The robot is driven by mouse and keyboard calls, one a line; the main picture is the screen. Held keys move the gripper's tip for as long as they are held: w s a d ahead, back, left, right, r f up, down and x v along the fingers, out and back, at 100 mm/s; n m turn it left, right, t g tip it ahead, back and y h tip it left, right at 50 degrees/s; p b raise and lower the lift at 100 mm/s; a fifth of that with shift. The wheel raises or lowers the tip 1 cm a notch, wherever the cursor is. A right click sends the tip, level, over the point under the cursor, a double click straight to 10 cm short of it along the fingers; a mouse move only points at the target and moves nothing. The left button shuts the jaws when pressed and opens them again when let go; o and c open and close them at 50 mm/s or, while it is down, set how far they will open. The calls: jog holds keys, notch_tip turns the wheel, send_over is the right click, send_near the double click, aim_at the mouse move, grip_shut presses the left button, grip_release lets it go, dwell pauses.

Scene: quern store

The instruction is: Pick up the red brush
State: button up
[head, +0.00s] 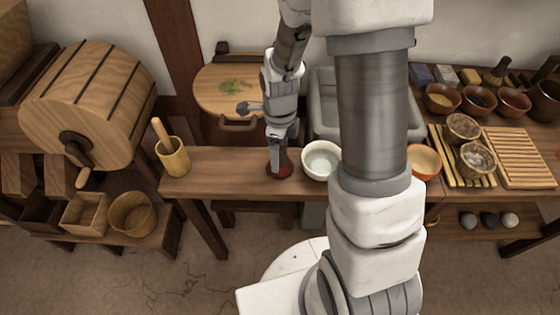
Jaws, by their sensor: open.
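The red brush (279,171) is on the wooden bench, a small dark red shape directly below my gripper. My gripper (279,158) points down over it, with the fingertips at or just above its top. The fingers hide part of the brush, and I cannot tell whether they touch it or stand around it. The gripper is open.
A white bowl (321,160) stands just right of the brush. A mortar with pestle (173,157) stands at the bench's left end. The bench (226,172) is clear between the mortar and the brush. An orange bowl (425,160) and slatted mats (515,158) lie further right.

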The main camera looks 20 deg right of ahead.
grip_shut()
dwell(0.3)
jog(key=shift+r, duration=0.15)
notch_tip(320, 180, up, 10)
jog(key=shift+f+p, duration=0.1)
jog(key=shift+p, duration=1.05)
